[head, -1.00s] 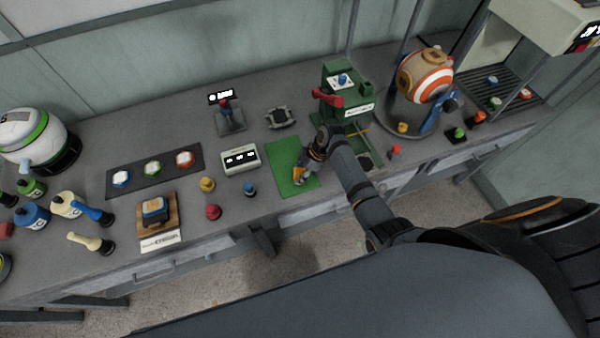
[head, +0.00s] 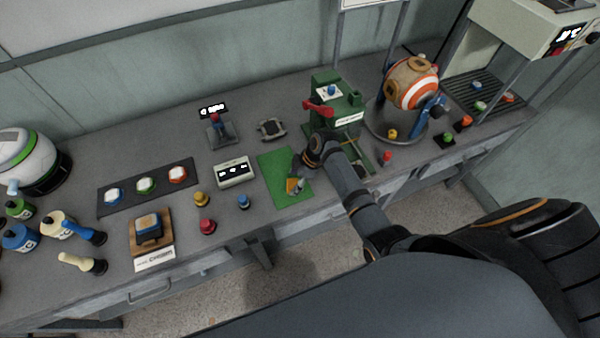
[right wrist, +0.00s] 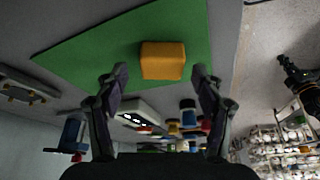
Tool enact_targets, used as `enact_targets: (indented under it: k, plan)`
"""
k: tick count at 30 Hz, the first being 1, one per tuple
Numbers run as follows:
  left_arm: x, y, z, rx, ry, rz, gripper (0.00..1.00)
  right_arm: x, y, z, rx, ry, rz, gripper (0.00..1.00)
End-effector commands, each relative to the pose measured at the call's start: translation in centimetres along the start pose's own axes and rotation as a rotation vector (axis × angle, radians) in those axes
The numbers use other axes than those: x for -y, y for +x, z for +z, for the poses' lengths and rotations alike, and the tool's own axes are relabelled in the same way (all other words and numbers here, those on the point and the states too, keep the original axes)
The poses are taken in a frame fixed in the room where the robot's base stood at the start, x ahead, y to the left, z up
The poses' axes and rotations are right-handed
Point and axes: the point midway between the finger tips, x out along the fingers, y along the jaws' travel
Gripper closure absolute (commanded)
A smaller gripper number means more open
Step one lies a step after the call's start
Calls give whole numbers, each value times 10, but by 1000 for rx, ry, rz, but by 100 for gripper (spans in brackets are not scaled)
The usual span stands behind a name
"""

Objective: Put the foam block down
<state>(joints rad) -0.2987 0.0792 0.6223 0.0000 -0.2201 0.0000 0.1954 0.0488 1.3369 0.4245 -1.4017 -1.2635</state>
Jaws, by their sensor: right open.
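The foam block (right wrist: 162,62) is a small yellow-orange block. In the right wrist view it sits on the green mat (right wrist: 105,52), a little beyond my fingertips and centred between them. In the head view the block (head: 291,185) shows on the green mat (head: 272,164), partly hidden by my gripper. My right gripper (right wrist: 160,74) is open and empty, with a finger on each side and a gap to the block. In the head view the right gripper (head: 299,181) is over the mat's right part. My left gripper is not in view.
A white display box (head: 236,173) stands left of the mat. A green press (head: 335,105) is behind my right arm. Yellow (head: 201,199), red (head: 207,227) and blue (head: 243,202) knobs stand to the left. The table's front edge is close to the mat.

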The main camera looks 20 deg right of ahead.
Motion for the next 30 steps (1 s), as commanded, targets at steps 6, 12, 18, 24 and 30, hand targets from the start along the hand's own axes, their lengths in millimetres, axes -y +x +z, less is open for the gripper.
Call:
enact_targets:
  k: [6, 12, 18, 24, 30]
  plan:
    - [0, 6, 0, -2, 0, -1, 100, -1, -54, 2, 3, -3, 5, 31]
    - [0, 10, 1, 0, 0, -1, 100, -1, -92, 1, 2, -1, 3, 31]
    - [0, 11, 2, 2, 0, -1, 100, 0, -105, 0, 1, 0, -1, 31]
    - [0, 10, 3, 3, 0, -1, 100, 0, -105, 0, 1, 0, -1, 31]
    - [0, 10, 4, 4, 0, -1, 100, 0, -105, 0, 1, 0, -1, 31]
